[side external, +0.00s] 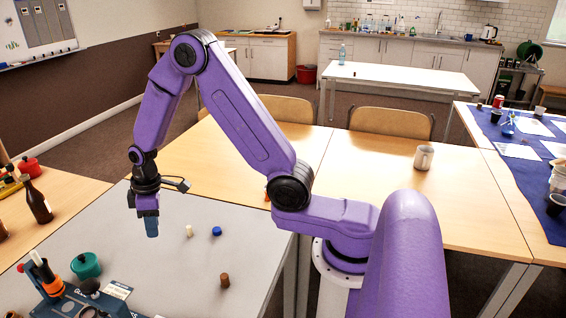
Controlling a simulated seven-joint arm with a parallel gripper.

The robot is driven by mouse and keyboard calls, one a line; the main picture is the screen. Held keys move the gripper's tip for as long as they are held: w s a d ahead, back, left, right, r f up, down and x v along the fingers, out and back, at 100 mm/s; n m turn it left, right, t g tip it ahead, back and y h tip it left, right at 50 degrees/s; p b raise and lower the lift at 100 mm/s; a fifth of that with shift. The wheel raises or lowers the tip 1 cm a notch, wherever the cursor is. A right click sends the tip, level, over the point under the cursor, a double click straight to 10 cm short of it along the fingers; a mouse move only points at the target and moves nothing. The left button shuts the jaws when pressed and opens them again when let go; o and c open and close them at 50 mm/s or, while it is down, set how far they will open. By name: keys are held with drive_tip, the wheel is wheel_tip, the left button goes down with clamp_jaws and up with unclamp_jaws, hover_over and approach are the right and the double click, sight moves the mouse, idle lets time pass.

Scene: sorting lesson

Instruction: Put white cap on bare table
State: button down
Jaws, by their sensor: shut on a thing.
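My gripper (149,215) points down above the grey table (180,270), toward its back left. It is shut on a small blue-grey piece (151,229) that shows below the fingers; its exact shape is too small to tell. A small cream-white upright piece (189,231) stands on the grey table to the right of the gripper. I cannot tell whether it is the white cap. No other clearly white cap shows.
A blue cap (217,231) and a brown cork-like piece (224,281) stand on the grey table. A teal pot (86,265) and a dark blue rack (75,300) with items are at front left. A brown bottle (37,203) stands further left. The table's middle is mostly clear.

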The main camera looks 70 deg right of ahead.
drive_tip(key=s+d+m, duration=0.2)
drive_tip(key=d+m, duration=0.1)
drive_tip(key=d, duration=0.9)
drive_tip(key=s+d+m, duration=0.3)
drive_tip(key=d, duration=0.9)
drive_tip(key=s+d+m+h, duration=0.1)
drive_tip(key=s+d+m, duration=0.3)
drive_tip(key=s+d, duration=0.75)
hover_over(247, 191)
drive_tip(key=f, duration=1.4)
drive_tip(key=shift+s+f, duration=0.2)
drive_tip(key=shift+f, duration=0.1)
drive_tip(key=shift+w+d+f, duration=0.1)
drive_tip(key=shift+f, duration=1.65)
drive_tip(key=shift+f, duration=0.1)
